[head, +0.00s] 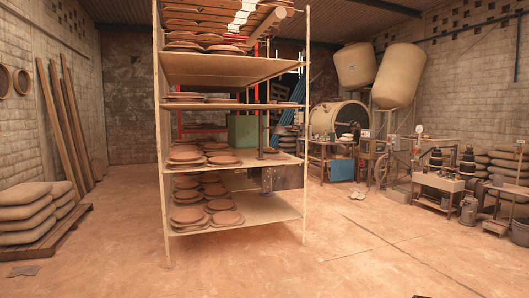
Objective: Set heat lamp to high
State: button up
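I cannot make out a heat lamp or its setting control for certain. A small pale round head on a thin stand (419,129) rises behind the workbenches at the right; it is too small to tell whether it is a lamp. My gripper is not in view. A small dark shape shows at the bottom edge, right of the middle, and I cannot tell what it is.
A tall wooden rack (220,169) with several round brown discs stands in the centre. Stacked sacks (25,215) lie on a pallet at the left. A blue-framed table (338,168) and cluttered benches (440,183) line the right. The front floor is mostly clear.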

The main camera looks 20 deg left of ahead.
aim_at(279, 130)
jog(key=i+u, duration=0.15)
jog(key=u, duration=0.2)
jog(key=i+u, duration=0.15)
jog(key=u, duration=0.2)
jog(key=i+l+u, duration=0.3)
jog(key=i+l, duration=0.2)
jog(key=i, duration=0.25)
jog(key=i+l+u, duration=0.3)
jog(key=i+l, duration=2.15)
jog(key=i+j+u, duration=0.05)
